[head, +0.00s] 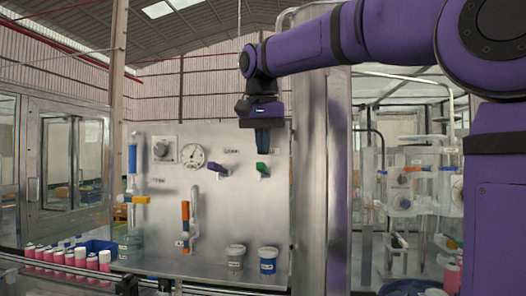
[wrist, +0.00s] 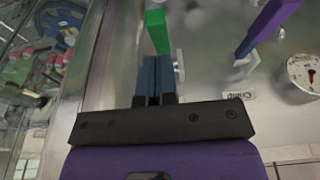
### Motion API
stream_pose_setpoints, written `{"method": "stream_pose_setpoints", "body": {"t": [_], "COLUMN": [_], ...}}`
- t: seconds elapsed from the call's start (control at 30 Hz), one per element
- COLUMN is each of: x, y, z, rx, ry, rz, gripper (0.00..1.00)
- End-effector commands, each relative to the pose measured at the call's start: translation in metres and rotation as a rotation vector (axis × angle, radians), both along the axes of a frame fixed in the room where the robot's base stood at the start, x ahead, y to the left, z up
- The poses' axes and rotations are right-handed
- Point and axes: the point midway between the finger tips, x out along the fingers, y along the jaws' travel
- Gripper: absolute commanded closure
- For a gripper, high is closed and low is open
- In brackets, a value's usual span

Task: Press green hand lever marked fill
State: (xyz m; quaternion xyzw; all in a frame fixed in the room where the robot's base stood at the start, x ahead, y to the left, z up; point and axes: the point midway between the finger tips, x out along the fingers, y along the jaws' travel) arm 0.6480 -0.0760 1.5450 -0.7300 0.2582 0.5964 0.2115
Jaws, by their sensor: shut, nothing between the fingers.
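The green hand lever (head: 262,168) sticks out from the upright metal panel, right of the purple lever (head: 218,169). My gripper (head: 262,151) points down just above the green lever, its blue fingers together and empty. In the wrist view the green lever (wrist: 157,32) lies just beyond the tips of my closed fingers (wrist: 157,62); I cannot tell whether they touch. The purple lever (wrist: 268,28) is to the right there. The lettering beside the green lever is too small to read in the head view.
A round gauge (head: 192,155) and a black knob (head: 161,150) are on the panel. An orange-handled valve (head: 185,215) and a blue-topped tube (head: 132,160) stand at left. Grey (head: 235,258) and blue (head: 268,262) cups sit on the ledge below. Pink cans (head: 80,258) stand at far left.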

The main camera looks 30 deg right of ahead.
Motion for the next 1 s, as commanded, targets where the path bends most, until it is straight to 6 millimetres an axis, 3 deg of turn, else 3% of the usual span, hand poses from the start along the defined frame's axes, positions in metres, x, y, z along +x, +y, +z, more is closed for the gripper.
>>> {"method": "stream_pose_setpoints", "body": {"t": [0.2, 0.67, 1.0], "x": [-0.002, -0.003, -0.010], "y": [0.002, 0.003, 0.008], "z": [-0.013, -0.015, -0.029], "rx": [0.000, -0.006, -0.105], "ry": [0.001, -0.006, -0.128], "rz": [0.000, 0.000, 0.001], "gripper": [1.00, 1.00, 1.00]}}
